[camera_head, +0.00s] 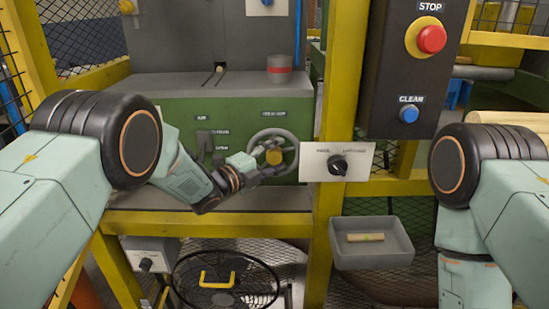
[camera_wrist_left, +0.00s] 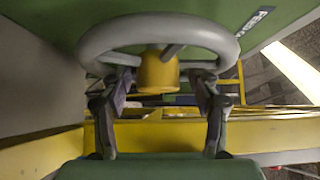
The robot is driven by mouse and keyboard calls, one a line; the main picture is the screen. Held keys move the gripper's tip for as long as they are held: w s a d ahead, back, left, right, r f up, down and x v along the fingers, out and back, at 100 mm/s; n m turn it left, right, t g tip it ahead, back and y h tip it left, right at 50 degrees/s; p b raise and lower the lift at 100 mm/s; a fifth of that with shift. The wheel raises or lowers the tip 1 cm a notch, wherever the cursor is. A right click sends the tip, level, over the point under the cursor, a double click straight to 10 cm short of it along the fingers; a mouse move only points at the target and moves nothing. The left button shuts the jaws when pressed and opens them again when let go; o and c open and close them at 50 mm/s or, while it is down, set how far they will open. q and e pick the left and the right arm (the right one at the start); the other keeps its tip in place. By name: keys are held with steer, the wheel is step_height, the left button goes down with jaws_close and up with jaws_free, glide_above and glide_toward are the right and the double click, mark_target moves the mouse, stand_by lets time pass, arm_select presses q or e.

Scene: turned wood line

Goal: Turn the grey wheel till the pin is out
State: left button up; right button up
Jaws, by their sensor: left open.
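The grey wheel (camera_head: 294,146) is on the green machine front, with a yellow hub (camera_head: 274,156) in its middle. My left gripper (camera_head: 262,168) is at the wheel's lower left in the head view. In the left wrist view the grey wheel (camera_wrist_left: 160,22) spans the top, with the yellow hub (camera_wrist_left: 158,72) below its rim. My left gripper (camera_wrist_left: 160,86) is open, one finger on each side of the hub, with gaps to it. Whether the fingertips touch the rim, I cannot tell. I cannot make out the pin for certain. My right gripper is out of view.
A yellow post (camera_head: 342,90) stands close right of the wheel, carrying a white plate with a black knob (camera_head: 337,165). A dark box with a red stop button (camera_head: 431,39) and blue clear button (camera_head: 408,114) is further right. A grey tray (camera_head: 372,258) hangs below.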

arm_select(q)
steer(key=shift+w+a+f, duration=0.1)
steer(key=shift+w+f, duration=0.05)
steer(key=shift+w, duration=0.05)
steer(key=shift+s, duration=0.15)
steer(key=c, duration=0.4)
jaws_close()
